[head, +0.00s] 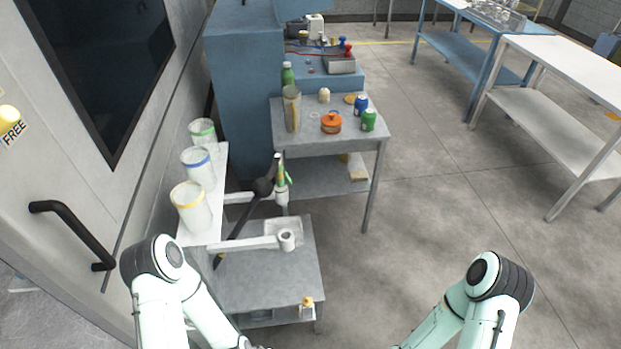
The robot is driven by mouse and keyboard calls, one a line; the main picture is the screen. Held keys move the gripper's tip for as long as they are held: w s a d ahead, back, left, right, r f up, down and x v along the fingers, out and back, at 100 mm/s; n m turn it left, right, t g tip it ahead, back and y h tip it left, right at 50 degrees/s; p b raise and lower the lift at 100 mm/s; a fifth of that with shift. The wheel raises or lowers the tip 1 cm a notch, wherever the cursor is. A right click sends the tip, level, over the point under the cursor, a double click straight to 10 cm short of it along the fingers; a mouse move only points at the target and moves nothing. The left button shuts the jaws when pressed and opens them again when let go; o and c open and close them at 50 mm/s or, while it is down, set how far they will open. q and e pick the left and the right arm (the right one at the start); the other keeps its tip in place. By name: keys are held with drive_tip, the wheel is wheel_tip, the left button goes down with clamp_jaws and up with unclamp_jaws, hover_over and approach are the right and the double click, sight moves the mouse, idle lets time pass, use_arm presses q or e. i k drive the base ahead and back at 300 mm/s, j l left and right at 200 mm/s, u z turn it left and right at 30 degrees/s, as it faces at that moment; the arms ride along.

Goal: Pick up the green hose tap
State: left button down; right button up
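The green hose tap (281,174) stands roughly upright in a white ring holder (282,197) at the end of a bracket arm, left of the picture's middle. It is small here, and its details are hard to make out. A black hose (240,220) with a dark ball-like part (262,187) runs beside it, down to the left. A second white ring holder (287,240), nearer to me, looks empty. Both my arms show at the bottom edge, well short of the tap. Both grippers are out of the picture.
A grey wheeled-height table (265,277) stands below the holders. A grey table (352,143) behind holds cans, a bottle and an orange pot (331,122).

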sight(281, 188)
drive_tip(key=i+l+z, duration=0.15)
drive_tip(key=l+z, duration=0.15)
drive_tip(key=i+l+z, duration=0.25)
drive_tip(key=i+l+u, duration=0.1)
drive_tip(key=i+l, duration=0.3)
drive_tip(key=i+l+u, duration=0.1)
drive_tip(key=i+l, duration=0.25)
drive_tip(key=l, duration=0.2)
drive_tip(key=i+u, duration=0.65)
drive_tip(key=u, duration=0.25)
drive_tip(key=i+l+u, duration=0.15)
drive_tip(key=i+u, duration=0.3)
drive_tip(key=k, duration=0.1)
